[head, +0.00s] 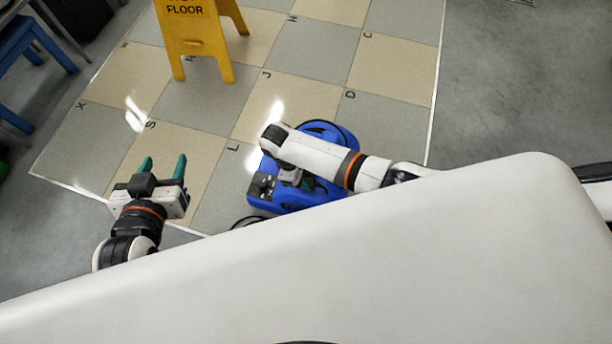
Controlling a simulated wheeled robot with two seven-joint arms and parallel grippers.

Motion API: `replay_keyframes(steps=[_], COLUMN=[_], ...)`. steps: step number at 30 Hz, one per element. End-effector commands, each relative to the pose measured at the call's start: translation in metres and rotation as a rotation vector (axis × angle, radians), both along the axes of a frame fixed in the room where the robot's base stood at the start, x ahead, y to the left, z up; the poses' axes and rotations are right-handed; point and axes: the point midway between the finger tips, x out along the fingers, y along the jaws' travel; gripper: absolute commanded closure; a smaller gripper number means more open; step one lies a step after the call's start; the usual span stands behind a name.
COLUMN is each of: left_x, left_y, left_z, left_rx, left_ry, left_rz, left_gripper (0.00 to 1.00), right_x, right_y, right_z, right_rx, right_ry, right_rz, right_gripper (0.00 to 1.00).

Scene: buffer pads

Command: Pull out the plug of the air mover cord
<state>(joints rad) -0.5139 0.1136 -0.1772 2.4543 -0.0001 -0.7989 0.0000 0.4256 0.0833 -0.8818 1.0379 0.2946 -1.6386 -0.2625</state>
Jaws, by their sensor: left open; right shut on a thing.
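The blue air mover (262,202) stands on the checkered floor near the middle of the head view, partly covered by my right arm and my white body. A dark panel shows on its left side. A black cord (247,221) curves at its lower left; the plug is not visible. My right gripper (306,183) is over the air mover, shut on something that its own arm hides. My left gripper (163,164) is open and empty, with green fingers pointing up in the picture, left of the air mover and apart from it.
A yellow wet-floor sign (198,35) stands at the upper left. A blue stool (20,45) is at the far left edge. The lettered tile floor (195,100) between the sign and my grippers is clear, and grey floor (510,90) lies open at the right.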

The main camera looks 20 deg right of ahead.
Motion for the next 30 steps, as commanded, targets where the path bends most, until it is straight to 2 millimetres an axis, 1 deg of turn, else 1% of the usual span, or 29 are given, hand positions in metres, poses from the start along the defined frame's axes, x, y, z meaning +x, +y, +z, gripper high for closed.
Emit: replay_keyframes(steps=[8,26,27,29,30], left_x=[0.001,0.009,0.009,0.009,0.009], left_y=[0.0,-0.002,-0.002,-0.002,-0.002], left_z=[0.001,0.013,0.013,0.013,0.013], left_rx=[-0.001,-0.013,-0.013,-0.013,-0.013], left_ry=[-0.01,-0.072,-0.072,-0.071,-0.071], left_rz=[0.0,-0.003,-0.003,-0.003,-0.004], left_gripper=[0.49,0.49,0.49,0.49,0.49], right_x=[0.0,0.0,0.0,0.0,0.0], right_y=[0.0,0.0,0.0,0.0,0.0], right_z=[-0.001,-0.004,-0.004,-0.004,-0.004], right_rx=[0.0,0.001,0.001,0.001,0.001], right_ry=[0.0,-0.001,-0.001,-0.001,-0.001], right_rz=[0.0,0.0,0.0,0.0,0.0], right_gripper=[1.0,1.0,0.62,0.52,0.45])
